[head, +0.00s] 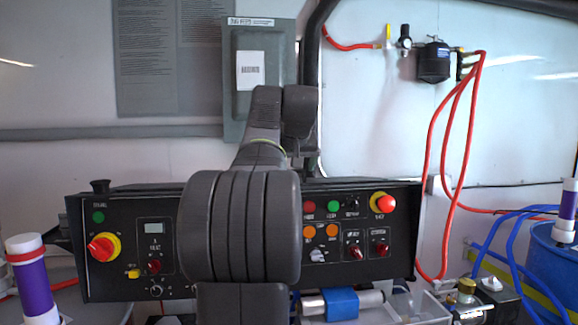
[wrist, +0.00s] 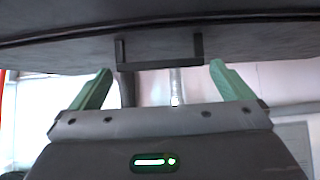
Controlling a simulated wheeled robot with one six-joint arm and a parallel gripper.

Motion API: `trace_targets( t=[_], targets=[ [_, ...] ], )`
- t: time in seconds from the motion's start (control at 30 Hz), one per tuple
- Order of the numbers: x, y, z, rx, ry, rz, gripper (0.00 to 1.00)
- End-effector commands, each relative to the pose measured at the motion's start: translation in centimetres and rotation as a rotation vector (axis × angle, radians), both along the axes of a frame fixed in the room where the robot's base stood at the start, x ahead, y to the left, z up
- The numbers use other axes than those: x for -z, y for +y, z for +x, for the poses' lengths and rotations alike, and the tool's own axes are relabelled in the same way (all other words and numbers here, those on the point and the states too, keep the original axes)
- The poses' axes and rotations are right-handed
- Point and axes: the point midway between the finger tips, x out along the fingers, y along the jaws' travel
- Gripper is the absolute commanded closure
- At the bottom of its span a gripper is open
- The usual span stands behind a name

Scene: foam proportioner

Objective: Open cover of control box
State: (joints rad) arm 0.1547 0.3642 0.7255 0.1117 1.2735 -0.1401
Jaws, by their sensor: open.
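The black control box (head: 340,262) spans the middle of the head view, its front carrying knobs, buttons and lamps. My arm covers its centre. In the wrist view a dark panel (wrist: 240,38) runs across the top, with a black bar handle (wrist: 160,64) on it. I take this panel to be part of the control box, but cannot be sure. My gripper (wrist: 160,75) is open, its two green fingers standing wide on either side below the handle. The handle lies between and slightly beyond the fingertips; I see no contact. In the head view the gripper is hidden behind my arm.
A grey-green wall box (head: 262,75) hangs behind my arm. Red hoses (head: 455,150) hang at the right, above blue hoses (head: 510,250) and a blue drum (head: 556,268). Purple-and-white cylinders stand at left (head: 32,280) and right (head: 567,212). A clear bin (head: 425,308) sits in front.

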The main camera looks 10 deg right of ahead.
Motion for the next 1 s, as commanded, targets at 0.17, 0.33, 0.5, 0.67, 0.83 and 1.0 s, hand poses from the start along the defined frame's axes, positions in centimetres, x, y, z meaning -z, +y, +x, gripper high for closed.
trace_targets(
  t=[0.17,0.33,0.5,0.67,0.83,1.0],
  targets=[
    [0.2,0.0,0.2,0.000,0.001,0.000,0.00],
    [0.2,0.0,0.2,0.000,0.000,0.000,0.06],
    [0.2,0.0,0.2,0.000,0.000,0.000,0.39],
    [0.2,0.0,0.2,0.000,0.001,0.000,0.50],
    [0.1,0.0,1.3,0.000,0.002,0.000,0.50],
    [0.2,0.0,3.7,-0.001,0.004,0.001,0.50]
  ],
)
